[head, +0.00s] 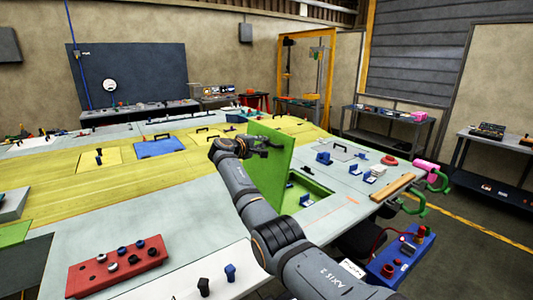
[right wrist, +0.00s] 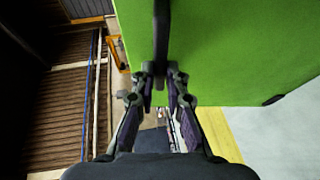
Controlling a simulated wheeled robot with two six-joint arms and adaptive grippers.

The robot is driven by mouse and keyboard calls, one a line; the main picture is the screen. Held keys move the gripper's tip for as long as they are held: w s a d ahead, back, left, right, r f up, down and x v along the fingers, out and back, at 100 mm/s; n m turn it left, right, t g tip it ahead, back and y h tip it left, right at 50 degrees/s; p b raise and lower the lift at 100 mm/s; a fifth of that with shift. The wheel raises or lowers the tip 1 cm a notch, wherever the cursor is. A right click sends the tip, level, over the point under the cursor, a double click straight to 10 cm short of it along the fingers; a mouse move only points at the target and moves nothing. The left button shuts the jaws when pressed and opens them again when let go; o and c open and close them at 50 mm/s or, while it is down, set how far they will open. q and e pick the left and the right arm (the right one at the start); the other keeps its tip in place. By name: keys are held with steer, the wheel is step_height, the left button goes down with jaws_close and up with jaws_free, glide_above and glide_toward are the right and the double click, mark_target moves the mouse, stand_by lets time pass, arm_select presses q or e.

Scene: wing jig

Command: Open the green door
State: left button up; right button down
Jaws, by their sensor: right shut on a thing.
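The green door (head: 278,166) stands raised, close to upright, at the edge of a green-rimmed opening (head: 318,207) in the jig's top. My right gripper (head: 262,144) is at the door's upper part, with my right arm passing in front of the door. In the right wrist view the gripper (right wrist: 160,76) is shut on the dark handle (right wrist: 161,30) of the green door (right wrist: 235,50). The inside of the opening is partly hidden by my arm. My left gripper is out of view.
A blue panel (head: 158,147) with a handle and a yellow panel (head: 98,157) lie flat to the left. A red block (head: 117,266) with knobs is at the front left.

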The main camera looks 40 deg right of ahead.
arm_select(q)
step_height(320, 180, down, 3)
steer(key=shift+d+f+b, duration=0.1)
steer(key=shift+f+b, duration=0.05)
steer(key=shift+b, duration=1.1)
arm_select(e)
steer(key=shift+n+h, duration=0.4)
steer(key=shift+h, duration=0.5)
steer(key=a, duration=0.5)
steer(key=shift+w+f, duration=0.15)
steer(key=shift+f, duration=0.05)
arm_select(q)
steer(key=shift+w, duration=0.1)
arm_select(e)
steer(key=c, duration=1.4)
jaws_free()
steer(key=shift+f, duration=0.1)
steer(key=shift+o, duration=0.2)
steer(key=v, duration=1.2)
steer(key=shift+f, duration=0.1)
